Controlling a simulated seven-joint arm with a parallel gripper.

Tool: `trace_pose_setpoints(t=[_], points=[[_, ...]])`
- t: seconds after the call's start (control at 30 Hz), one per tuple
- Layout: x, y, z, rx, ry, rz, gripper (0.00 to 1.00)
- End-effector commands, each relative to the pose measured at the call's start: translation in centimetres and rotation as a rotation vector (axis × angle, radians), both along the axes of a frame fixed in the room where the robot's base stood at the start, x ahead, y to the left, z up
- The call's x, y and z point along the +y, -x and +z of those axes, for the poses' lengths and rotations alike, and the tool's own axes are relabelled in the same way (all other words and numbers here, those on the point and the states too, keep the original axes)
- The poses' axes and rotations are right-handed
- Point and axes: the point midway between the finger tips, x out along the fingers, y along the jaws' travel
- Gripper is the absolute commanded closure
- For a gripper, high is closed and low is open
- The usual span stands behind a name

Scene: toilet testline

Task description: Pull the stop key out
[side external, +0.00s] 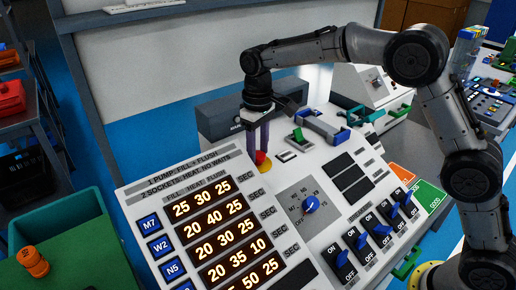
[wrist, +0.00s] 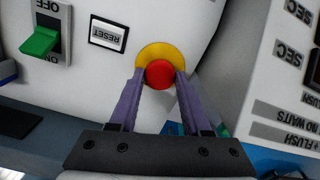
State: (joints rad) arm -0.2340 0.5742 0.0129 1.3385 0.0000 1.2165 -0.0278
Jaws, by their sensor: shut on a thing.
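The stop key is a red round knob (wrist: 160,74) on a yellow disc (wrist: 153,50) on the white panel. In the wrist view the two purple fingers of my gripper (wrist: 160,80) stand on either side of the red knob, shut on it. In the side view the knob (side external: 262,158) shows below and beside the purple fingers (side external: 259,143), which reach down from above. The yellow disc (side external: 264,168) shows beneath the knob. I cannot tell how far the knob stands from the disc.
A green ON/OFF switch (wrist: 40,41) and a RESET label (wrist: 107,33) are left of the key in the wrist view. A lit number display (side external: 215,225), a blue dial (side external: 310,204) and several blue switches (side external: 382,231) cover the sloping panel. A dark box (side external: 222,115) stands behind the fingers.

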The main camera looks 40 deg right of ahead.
Motion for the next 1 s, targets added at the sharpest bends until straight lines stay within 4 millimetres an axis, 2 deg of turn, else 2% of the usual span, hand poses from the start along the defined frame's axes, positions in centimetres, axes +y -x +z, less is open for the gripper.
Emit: trace_pose_setpoints(t=[0.13, 0.37, 0.4, 0.57, 0.87, 1.0], points=[[0.0, 0.0, 1.2, -0.003, -0.001, 0.0, 1.0], [0.0, 0.0, 1.5, -0.006, -0.002, 0.0, 1.0], [0.0, 0.0, 1.6, -0.006, -0.002, 0.0, 0.49], [0.0, 0.0, 1.4, -0.004, -0.001, 0.0, 0.22], [0.0, 0.0, 1.4, -0.002, -0.001, 0.0, 0.22], [0.0, -0.1, 2.3, -0.004, -0.001, 0.0, 0.22]])
